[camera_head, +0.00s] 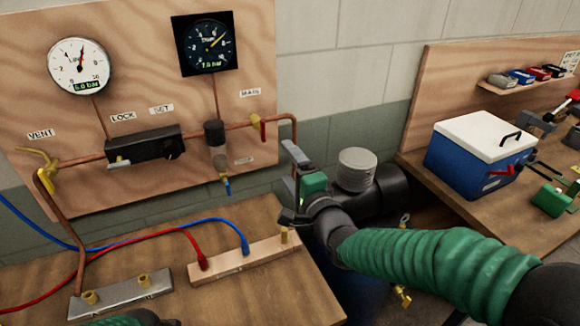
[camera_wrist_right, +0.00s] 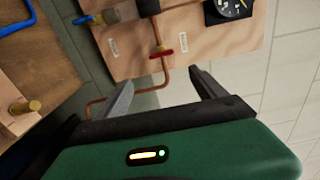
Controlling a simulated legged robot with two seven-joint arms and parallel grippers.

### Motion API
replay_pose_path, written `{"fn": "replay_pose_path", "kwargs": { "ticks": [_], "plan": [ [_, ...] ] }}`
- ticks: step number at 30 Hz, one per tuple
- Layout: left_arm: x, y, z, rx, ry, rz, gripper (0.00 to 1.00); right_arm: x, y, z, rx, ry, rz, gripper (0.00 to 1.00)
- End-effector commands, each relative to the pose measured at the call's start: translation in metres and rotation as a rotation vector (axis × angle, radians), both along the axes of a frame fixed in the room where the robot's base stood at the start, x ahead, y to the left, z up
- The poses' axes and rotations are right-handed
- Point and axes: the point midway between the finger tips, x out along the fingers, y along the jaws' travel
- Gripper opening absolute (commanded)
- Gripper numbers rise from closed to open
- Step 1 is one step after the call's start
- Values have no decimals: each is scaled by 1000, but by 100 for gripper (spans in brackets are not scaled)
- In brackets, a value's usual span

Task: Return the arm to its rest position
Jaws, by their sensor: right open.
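My right arm (camera_head: 440,255), in a green ribbed sleeve, reaches in from the lower right in the head view. Its right gripper (camera_head: 296,168) is in front of the wall, just right of the plywood panel (camera_head: 120,30) and close to the copper pipe's right bend. In the right wrist view the gripper (camera_wrist_right: 163,85) has its two fingers spread apart, with nothing between them. The red-handled valve (camera_wrist_right: 161,53) on the pipe shows beyond the fingers, apart from them. My left gripper is not in view; only a bit of green and black shows at the bottom edge.
The panel carries a white gauge (camera_head: 80,67), a black gauge (camera_head: 204,44) and a black regulator block (camera_head: 145,145). Red and blue hoses run to a wooden block (camera_head: 245,258) on the bench below. A blue cooler (camera_head: 475,160) stands on the right bench.

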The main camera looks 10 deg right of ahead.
Motion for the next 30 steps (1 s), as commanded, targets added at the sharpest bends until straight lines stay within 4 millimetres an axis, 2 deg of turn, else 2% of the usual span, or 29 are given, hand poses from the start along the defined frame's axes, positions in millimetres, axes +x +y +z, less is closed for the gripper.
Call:
{"fn": "replay_pose_path", "kwargs": {
  "ticks": [2, 4, 5, 8, 9, 11, 12, 14, 15, 16, 18, 21, 24, 30],
  "plan": [
    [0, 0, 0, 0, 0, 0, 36, 0, 0, -2, -7, 3, 0, 80],
    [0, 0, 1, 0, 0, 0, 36, -3, -2, -14, -69, 31, -1, 80],
    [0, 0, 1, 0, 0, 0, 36, -6, -3, -24, -120, 53, 0, 80],
    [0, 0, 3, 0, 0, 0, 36, -28, -19, -80, -410, 182, 21, 80],
    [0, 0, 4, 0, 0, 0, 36, -43, -31, -108, -559, 255, 49, 80],
    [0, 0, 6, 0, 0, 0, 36, -74, -53, -148, -786, 368, 114, 80],
    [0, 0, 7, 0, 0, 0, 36, -99, -68, -172, -923, 445, 177, 80],
    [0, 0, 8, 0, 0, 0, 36, -138, -90, -201, -1101, 550, 292, 80],
    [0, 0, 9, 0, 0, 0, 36, -166, -102, -216, -1196, 612, 380, 80],
    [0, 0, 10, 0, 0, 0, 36, -185, -110, -226, -1254, 651, 447, 80],
    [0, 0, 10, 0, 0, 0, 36, -226, -124, -241, -1347, 723, 596, 80],
    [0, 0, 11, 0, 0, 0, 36, -265, -134, -252, -1409, 775, 750, 80],
    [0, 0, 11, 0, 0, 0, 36, -279, -137, -256, -1427, 791, 814, 80],
    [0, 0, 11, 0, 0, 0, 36, -280, -137, -256, -1429, 792, 819, 80]
  ]
}}
